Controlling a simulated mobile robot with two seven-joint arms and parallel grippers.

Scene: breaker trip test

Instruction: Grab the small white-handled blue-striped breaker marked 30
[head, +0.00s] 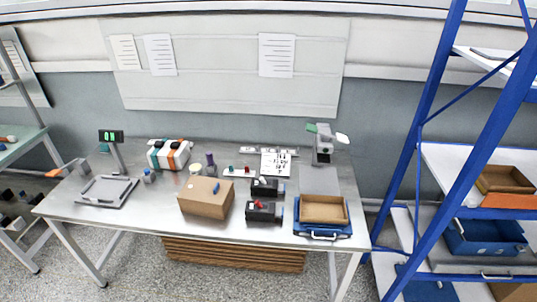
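No breaker marked 30 can be made out; any number is too small to read. A small grey-and-blue block (148,176) stands on the metal table, right of the scale. Two black bins (264,212) near the table's middle hold small parts, some with red or blue on them; what these are is unclear. A cardboard box (206,199) with a small blue item on top stands left of the bins. Neither of my grippers is in view.
The metal table (150,211) also carries a scale (106,191) with a green display, a white-and-orange case (169,154), a printed sheet (275,163) and a cardboard tray (323,209) on a blue base. A blue-framed shelf (433,110) stands at right.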

